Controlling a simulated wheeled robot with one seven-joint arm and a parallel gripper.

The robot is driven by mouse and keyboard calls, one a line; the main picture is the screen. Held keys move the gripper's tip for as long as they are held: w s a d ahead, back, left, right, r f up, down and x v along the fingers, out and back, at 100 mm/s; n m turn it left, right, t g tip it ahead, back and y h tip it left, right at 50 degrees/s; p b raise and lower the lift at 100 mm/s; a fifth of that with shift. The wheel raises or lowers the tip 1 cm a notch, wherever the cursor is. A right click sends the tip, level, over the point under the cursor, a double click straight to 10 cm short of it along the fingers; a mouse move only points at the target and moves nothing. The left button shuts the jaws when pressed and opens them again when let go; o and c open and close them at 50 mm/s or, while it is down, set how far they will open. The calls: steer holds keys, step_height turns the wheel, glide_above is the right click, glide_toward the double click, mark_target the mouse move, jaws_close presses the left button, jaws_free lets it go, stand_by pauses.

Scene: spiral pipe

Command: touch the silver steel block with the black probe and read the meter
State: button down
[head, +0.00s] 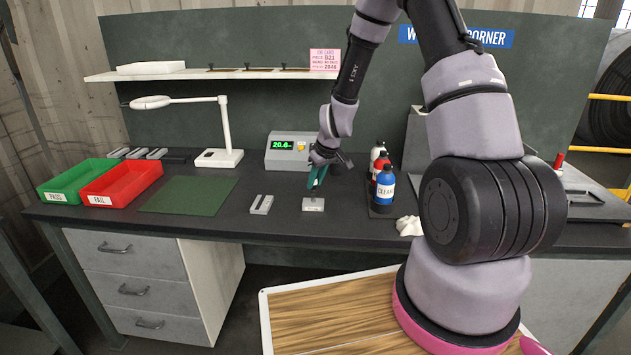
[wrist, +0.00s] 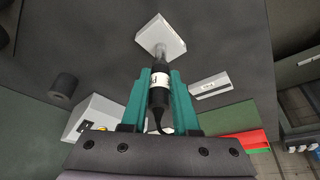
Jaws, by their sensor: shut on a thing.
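The silver steel block (head: 313,205) lies on the dark bench near its front edge; it also shows at the top of the wrist view (wrist: 163,38). My gripper (head: 316,180) is just above it, its teal fingers shut on the black probe (wrist: 159,88), which has a white label. The probe's tip points at the block and overlaps it in the wrist view. I cannot tell whether they touch. The meter (head: 290,147) stands behind, with green digits that look like 20.6; it is partly hidden in the wrist view (wrist: 97,114).
A grey slotted block (head: 261,204) lies left of the silver block. Further left are a green mat (head: 188,194), red tray (head: 122,187), green tray (head: 75,181) and white lamp (head: 226,130). Several bottles (head: 384,186) and a white cloth (head: 409,226) are to the right.

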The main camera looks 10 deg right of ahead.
steer(key=shift+f, duration=0.1)
steer(key=shift+r, duration=3.55)
